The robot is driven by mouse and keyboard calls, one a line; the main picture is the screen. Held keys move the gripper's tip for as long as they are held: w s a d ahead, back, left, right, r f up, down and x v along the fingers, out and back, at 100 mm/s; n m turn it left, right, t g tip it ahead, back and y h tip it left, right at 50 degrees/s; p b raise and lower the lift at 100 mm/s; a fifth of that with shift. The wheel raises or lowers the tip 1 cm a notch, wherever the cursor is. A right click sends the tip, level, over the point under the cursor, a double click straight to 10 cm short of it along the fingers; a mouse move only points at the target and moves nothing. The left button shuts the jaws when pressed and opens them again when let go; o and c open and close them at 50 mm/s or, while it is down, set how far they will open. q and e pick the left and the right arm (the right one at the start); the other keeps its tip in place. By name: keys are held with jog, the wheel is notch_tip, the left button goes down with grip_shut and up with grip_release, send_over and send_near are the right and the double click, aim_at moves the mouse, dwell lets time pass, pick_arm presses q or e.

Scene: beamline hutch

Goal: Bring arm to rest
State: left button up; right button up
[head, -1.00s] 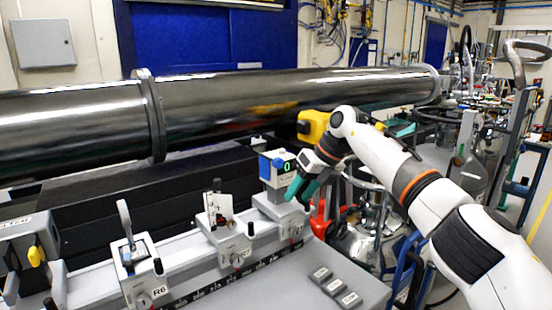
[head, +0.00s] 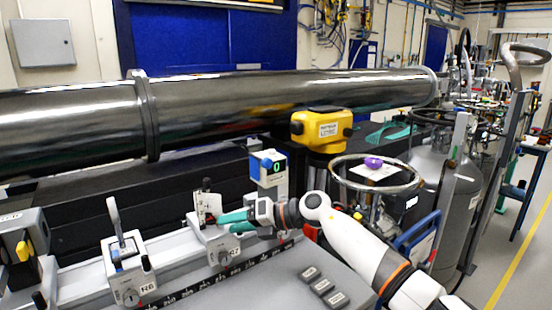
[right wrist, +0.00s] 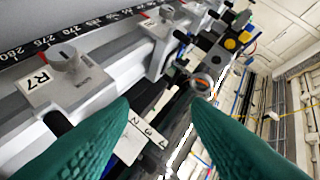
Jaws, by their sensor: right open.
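My right arm (head: 355,245) comes in from the lower right in the head view, white with dark joints and an orange ring. Its right gripper (head: 236,222) has teal fingers and points left, close to the R7 carriage (head: 214,242) on the grey rail. I cannot tell whether it touches the carriage. In the right wrist view the two teal fingers (right wrist: 158,108) stand well apart and nothing is gripped between them. The R7 carriage (right wrist: 62,82) shows there at the left, with a white label card (right wrist: 137,138) beyond the fingers. My left gripper is not in view.
The R6 carriage (head: 128,272) stands further left on the rail. A blue-and-white readout unit (head: 268,168) stands behind the gripper. A yellow instrument (head: 320,130) and a large dark pipe (head: 270,105) lie behind. A gas cylinder (head: 440,190) stands right; open floor lies beyond it.

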jog(key=s+d+f+m+t+h, duration=0.65)
jog(key=d+f+m, duration=0.35)
jog(key=m, duration=0.7)
jog(key=s+d+f+m+t+h, duration=0.7)
jog(key=d+m, duration=0.4)
jog(key=m, duration=0.6)
jog(key=s+d+f+m+g, duration=0.2)
jog(key=s+d+f+g, duration=0.15)
jog(key=s, duration=0.55)
jog(key=s+d+f+m+g, duration=0.15)
jog(key=s+f+g, duration=0.3)
jog(key=s, duration=0.45)
jog(key=s+d+f+m+g, duration=0.2)
jog(key=s+d+f+g, duration=0.25)
jog(key=s, duration=0.55)
notch_tip(320, 180, down, 24)
jog(key=g, duration=0.1)
jog(key=s+d+f+g, duration=0.1)
jog(key=s+d+f, duration=0.1)
jog(key=s+f, duration=1.5)
jog(key=shift+n+g+h, duration=0.3)
jog(key=shift+n+h, duration=0.05)
jog(key=shift+h, duration=0.1)
